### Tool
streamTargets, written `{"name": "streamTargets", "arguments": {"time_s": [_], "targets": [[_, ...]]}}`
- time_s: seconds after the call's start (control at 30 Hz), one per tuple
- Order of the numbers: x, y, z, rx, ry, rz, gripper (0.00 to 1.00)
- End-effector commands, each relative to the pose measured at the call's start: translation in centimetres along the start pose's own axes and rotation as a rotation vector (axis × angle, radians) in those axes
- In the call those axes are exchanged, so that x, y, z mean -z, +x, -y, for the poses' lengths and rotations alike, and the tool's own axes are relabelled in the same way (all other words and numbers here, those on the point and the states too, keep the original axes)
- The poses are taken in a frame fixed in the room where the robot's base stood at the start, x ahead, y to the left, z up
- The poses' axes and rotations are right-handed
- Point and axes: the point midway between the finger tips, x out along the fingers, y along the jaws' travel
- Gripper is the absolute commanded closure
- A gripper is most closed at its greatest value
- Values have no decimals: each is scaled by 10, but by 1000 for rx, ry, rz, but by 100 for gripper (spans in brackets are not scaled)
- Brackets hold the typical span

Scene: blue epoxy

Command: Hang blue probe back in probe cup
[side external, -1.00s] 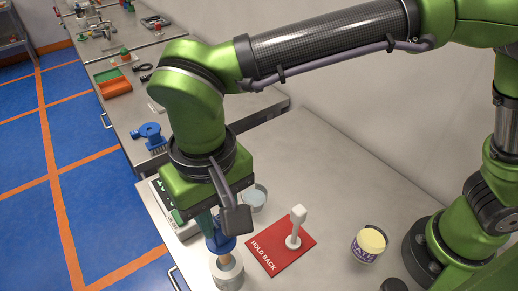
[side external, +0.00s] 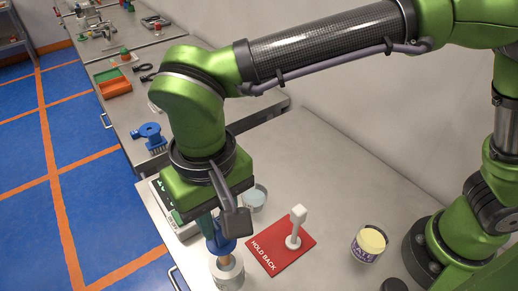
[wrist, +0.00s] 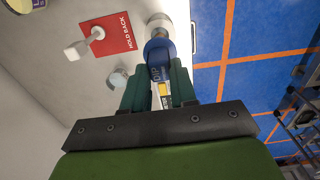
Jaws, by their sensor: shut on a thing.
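My gripper (wrist: 158,88) is shut on the blue probe (wrist: 158,52), with its green fingers on either side of the body. In the side external view the probe's blue collar (side external: 221,244) shows just below my wrist, and a tan lower part runs down from it. The probe cup (side external: 228,273), a pale grey cylinder, is directly beneath, near the table's front edge. The tan part reaches the cup's mouth; I cannot tell how deep it goes. In the wrist view the cup (wrist: 159,22) is partly hidden behind the collar.
A white probe-like piece (side external: 296,226) stands on a red "HOLD BACK" card (side external: 268,252) to the right. A clear beaker (side external: 256,196) is behind my gripper. The table between card and jar is clear.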

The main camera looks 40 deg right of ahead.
Motion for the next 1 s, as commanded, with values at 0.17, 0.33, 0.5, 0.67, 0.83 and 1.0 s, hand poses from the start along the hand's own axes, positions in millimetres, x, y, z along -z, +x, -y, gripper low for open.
{"name": "streamTargets", "arguments": {"time_s": [0.17,0.33,0.5,0.67,0.83,1.0], "targets": [[0,4,0,0,0,0,100],[0,8,0,-1,-1,0,100],[0,12,0,-1,-1,0,100],[0,16,0,-1,-1,0,100],[0,19,0,-1,0,1,100],[0,23,0,0,0,1,100]]}}
